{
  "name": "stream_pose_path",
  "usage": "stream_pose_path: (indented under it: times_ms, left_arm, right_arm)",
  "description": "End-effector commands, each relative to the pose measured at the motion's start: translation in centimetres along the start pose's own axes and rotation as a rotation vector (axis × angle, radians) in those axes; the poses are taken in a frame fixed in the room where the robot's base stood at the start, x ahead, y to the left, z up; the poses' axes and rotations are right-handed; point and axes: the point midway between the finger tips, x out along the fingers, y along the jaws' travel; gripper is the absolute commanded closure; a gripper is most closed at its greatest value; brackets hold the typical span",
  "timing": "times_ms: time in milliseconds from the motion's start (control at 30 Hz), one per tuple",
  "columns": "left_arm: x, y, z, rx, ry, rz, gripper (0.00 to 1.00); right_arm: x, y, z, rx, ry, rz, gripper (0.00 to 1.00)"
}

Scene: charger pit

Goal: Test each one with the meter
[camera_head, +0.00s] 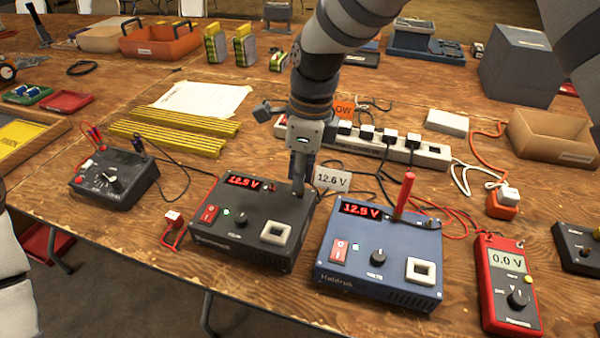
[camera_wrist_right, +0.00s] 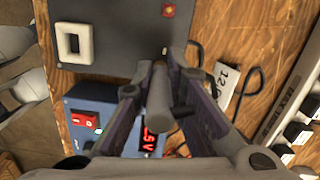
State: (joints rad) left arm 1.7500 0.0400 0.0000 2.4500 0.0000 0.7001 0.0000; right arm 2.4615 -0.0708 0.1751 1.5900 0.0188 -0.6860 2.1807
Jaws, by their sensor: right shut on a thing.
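My right gripper (camera_head: 299,178) is over the back right corner of the black power supply (camera_head: 215,240). It is shut on a dark grey probe (camera_wrist_right: 160,100), whose tip points down at that supply; whether it touches a terminal I cannot tell. The black supply's red display (camera_head: 243,181) is lit. The blue power supply (camera_head: 380,280) stands to the right, its display (camera_head: 362,208) lit. A red probe (camera_head: 404,194) stands upright at the blue supply's back edge. The red multimeter (camera_head: 510,285) at the right reads 0.0 V. My left gripper is out of view.
A card (camera_head: 332,180) marked 12.6 V is behind the two supplies. A power strip (camera_head: 370,145) with several plugs crosses behind them, with loose cables. A dark box with a dial (camera_head: 112,178) stands left. A cardboard box (camera_head: 555,135) is at the right.

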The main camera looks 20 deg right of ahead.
Motion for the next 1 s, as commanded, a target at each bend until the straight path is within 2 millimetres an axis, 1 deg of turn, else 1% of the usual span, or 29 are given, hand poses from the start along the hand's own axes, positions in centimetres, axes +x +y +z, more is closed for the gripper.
stream_pose_path:
  times_ms: [800, 833, 867, 900, 933, 1000]
  left_arm:
    - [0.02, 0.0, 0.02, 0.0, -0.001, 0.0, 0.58]
    - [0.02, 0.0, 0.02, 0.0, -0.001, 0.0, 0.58]
    - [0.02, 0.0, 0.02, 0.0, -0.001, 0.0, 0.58]
    - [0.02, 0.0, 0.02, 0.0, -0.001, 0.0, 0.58]
    - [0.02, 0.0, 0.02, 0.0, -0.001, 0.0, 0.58]
    - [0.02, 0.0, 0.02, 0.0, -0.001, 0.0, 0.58]
  right_arm:
    - [0.6, 0.0, -0.07, 0.0, 0.0, 0.001, 1.0]
    - [0.59, 0.0, -0.07, 0.0, 0.0, 0.001, 0.83]
    - [0.59, 0.0, -0.07, 0.0, 0.0, 0.001, 0.77]
    - [0.59, 0.0, -0.06, 0.0, 0.0, 0.001, 0.68]
    - [0.59, 0.0, -0.06, 0.0, 0.0, 0.001, 0.65]
    - [0.59, 0.0, -0.07, 0.0, 0.0, 0.001, 0.65]
